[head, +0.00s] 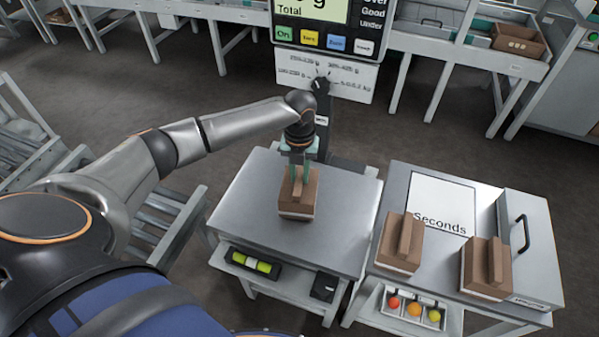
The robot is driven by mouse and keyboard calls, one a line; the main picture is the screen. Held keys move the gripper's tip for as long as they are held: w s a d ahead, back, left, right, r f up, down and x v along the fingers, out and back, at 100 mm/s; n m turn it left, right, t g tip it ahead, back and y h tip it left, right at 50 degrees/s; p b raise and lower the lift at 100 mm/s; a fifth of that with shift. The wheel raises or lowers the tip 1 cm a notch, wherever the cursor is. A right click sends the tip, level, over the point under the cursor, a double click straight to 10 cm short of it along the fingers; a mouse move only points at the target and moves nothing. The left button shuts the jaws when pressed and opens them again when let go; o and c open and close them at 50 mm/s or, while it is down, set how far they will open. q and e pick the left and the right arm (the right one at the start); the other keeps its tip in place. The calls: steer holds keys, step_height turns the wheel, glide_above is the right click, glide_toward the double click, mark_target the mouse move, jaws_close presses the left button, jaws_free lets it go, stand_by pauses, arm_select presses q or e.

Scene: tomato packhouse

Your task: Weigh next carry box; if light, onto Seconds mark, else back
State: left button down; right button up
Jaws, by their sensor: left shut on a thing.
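My left gripper (299,172) is shut on the handle of a brown carry box (297,206). The box is over the middle of the grey weighing table (250,225); I cannot tell whether it rests on the top or hangs just above it. The display (310,10) is cut off at the top; only the end of a reading in g and "Total" show. The white Seconds mark (440,195) lies on the right-hand table with its middle bare. A second carry box (398,247) stands at its lower left, and a third (485,275) at its lower right. My right gripper is out of view.
The right-hand table (395,190) has a raised grey part with a black handle (523,233). Below it is a tray with coloured balls (413,309). Slatted racks (160,220) stand at left.

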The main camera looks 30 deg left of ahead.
arm_select(q)
steer(key=shift+f, duration=0.25)
stand_by(0.4)
steer(key=c, duration=0.7)
jaws_free()
steer(key=shift+c, duration=1.4)
step_height(320, 180, up, 7)
steer(key=p, duration=0.8)
steer(key=shift+d, duration=0.1)
